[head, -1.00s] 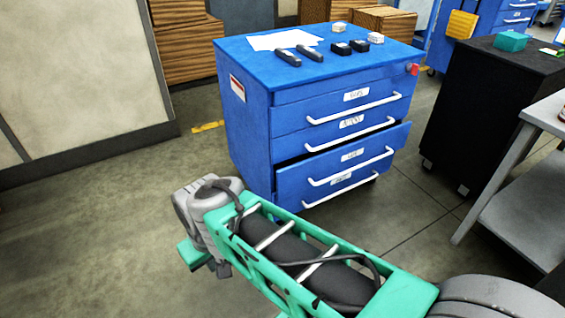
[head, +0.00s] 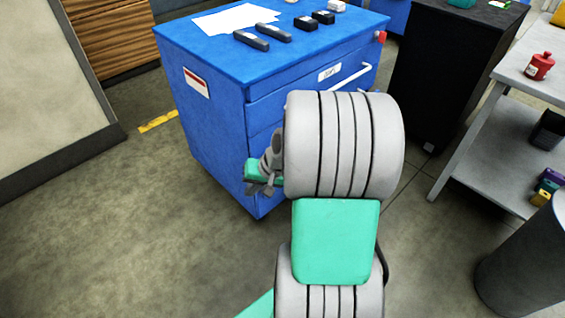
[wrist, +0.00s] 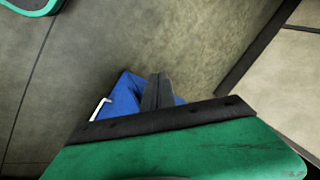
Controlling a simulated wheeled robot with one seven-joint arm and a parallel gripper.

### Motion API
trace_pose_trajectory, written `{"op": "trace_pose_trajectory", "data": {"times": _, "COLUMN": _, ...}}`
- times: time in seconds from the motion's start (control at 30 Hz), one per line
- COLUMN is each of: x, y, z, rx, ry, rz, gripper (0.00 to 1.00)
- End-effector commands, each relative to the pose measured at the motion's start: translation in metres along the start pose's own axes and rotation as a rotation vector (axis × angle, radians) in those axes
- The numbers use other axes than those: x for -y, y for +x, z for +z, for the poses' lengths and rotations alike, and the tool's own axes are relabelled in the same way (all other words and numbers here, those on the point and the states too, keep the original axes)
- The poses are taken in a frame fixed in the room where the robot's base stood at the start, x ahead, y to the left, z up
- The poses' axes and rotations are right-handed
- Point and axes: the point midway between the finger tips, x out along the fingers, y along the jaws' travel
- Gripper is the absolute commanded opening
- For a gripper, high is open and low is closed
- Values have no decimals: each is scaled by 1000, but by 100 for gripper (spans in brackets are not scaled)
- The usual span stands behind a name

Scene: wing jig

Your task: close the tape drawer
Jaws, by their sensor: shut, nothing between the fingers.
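The blue drawer cabinet (head: 215,135) stands in the middle of the head view. Its top drawer, with a white bar handle (head: 350,76), looks shut. My arm hides most of the lower drawers, so I cannot see how far the tape drawer stands out now. In the wrist view, my gripper (wrist: 158,80) is shut and empty, its dark fingers together. A blue part of the cabinet (wrist: 124,97) with a white handle (wrist: 101,107) shows beside and behind the fingers. I cannot tell whether they touch it.
Paper (head: 233,20), two dark tools (head: 251,40) and small boxes lie on the cabinet top. A black cabinet (head: 440,75) and grey shelf cart (head: 490,140) stand at right, with a dark bin (head: 525,260) in front. The floor at left is clear.

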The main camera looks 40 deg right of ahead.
Motion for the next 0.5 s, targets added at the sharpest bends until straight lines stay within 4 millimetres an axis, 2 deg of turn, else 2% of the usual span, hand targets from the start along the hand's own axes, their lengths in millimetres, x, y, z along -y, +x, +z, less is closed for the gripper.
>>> {"op": "trace_pose_trajectory", "data": {"times": 0.03, "x": -36, "y": 4, "z": -17, "rx": -49, "ry": 152, "rz": -71, "gripper": 0}}
{"op": "trace_pose_trajectory", "data": {"times": 0.1, "x": -77, "y": 6, "z": -39, "rx": -143, "ry": 333, "rz": -183, "gripper": 0}}
{"op": "trace_pose_trajectory", "data": {"times": 0.23, "x": -144, "y": -5, "z": -61, "rx": -319, "ry": 605, "rz": -357, "gripper": 0}}
{"op": "trace_pose_trajectory", "data": {"times": 0.3, "x": -168, "y": -12, "z": -66, "rx": -388, "ry": 696, "rz": -418, "gripper": 0}}
{"op": "trace_pose_trajectory", "data": {"times": 0.37, "x": -180, "y": -16, "z": -67, "rx": -426, "ry": 742, "rz": -450, "gripper": 0}}
{"op": "trace_pose_trajectory", "data": {"times": 0.5, "x": -185, "y": -12, "z": -73, "rx": -449, "ry": 766, "rz": -471, "gripper": 0}}
